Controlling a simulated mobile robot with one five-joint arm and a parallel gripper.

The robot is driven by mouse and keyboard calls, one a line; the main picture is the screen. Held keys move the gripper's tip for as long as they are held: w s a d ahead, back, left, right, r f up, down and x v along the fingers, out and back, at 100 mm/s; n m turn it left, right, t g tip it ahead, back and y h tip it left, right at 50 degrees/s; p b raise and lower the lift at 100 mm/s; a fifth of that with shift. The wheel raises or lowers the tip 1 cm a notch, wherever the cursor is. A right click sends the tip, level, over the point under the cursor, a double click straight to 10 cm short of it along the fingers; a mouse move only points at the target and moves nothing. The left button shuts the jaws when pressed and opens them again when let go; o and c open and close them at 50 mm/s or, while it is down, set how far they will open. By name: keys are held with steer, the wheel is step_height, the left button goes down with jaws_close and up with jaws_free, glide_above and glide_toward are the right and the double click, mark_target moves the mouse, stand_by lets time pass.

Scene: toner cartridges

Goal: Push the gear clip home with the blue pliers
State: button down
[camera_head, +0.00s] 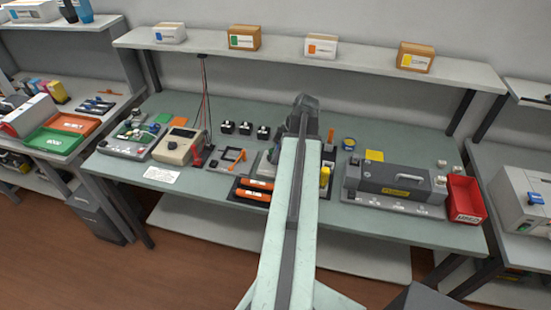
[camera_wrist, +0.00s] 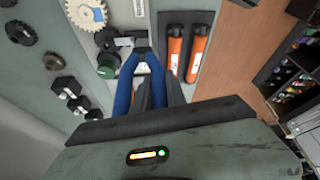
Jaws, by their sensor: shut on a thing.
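The blue pliers (camera_wrist: 127,83) are in the wrist view, their blue handles running away from my gripper (camera_wrist: 151,95). My gripper is shut on them. Their dark head lies over the grey fixture in the upper middle, beside a round green-and-black part (camera_wrist: 107,67). A cream toothed gear (camera_wrist: 86,14) is at the top left of that fixture. I cannot make out the gear clip, nor whether the pliers touch anything. In the head view my arm covers the middle of the bench and hides the pliers and most of the fixture.
Two orange toner cartridges (camera_wrist: 174,53) lie in a dark tray just right of the pliers. Several dark gears (camera_wrist: 20,32) and small black blocks (camera_wrist: 66,87) stand to the left. A meter (camera_head: 180,146), a grey case (camera_head: 395,180) and a red bin (camera_head: 465,199) are on the bench.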

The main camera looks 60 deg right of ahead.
steer(key=shift+a, duration=0.2)
stand_by(0.3)
step_height(320, 180, up, 8)
steer(key=p, duration=0.8)
